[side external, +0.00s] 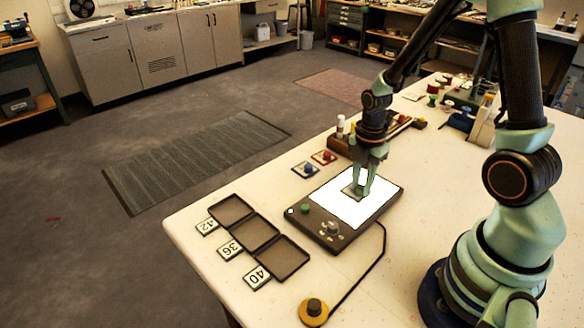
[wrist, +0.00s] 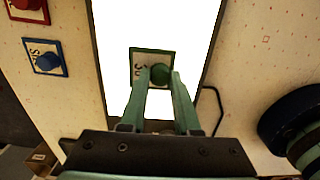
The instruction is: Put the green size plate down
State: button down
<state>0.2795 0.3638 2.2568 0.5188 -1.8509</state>
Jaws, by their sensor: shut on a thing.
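The green size plate (wrist: 140,57) is a small square with a green rim, a pale face with dark print and a green knob. In the side view the plate (side external: 350,191) is over the bright white panel (side external: 388,192) of a dark box, partly hidden by my fingers. My gripper (side external: 362,188) points down and is shut on the plate's knob; the wrist view shows the fingers (wrist: 160,74) on either side of it. I cannot tell whether the plate touches the panel or hangs just above it.
A blue plate (side external: 305,169) and a red plate (side external: 324,157) lie left of the box. Three dark trays (side external: 253,232) with number cards line the table's left edge. A yellow-based button (side external: 313,308) is cabled to the box. A brown rack (side external: 341,146) stands behind.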

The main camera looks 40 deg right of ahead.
aim_at(361, 187)
jog(key=shift+f, duration=0.15)
jog(key=c, duration=0.6)
grip_release()
jog(key=shift+c, duration=0.2)
notch_tip(361, 187, up, 12)
jog(key=s+a+r+m+t, duration=0.2)
jog(key=a+r+m+t, duration=0.3)
jog(key=m, duration=1.3)
jog(key=shift+s+a+r+t, duration=0.3)
jog(key=shift+s+a+r, duration=0.1)
jog(key=shift+a+r, duration=1.9)
jog(key=shift+d+r, duration=0.25)
jog(key=shift+d, duration=0.05)
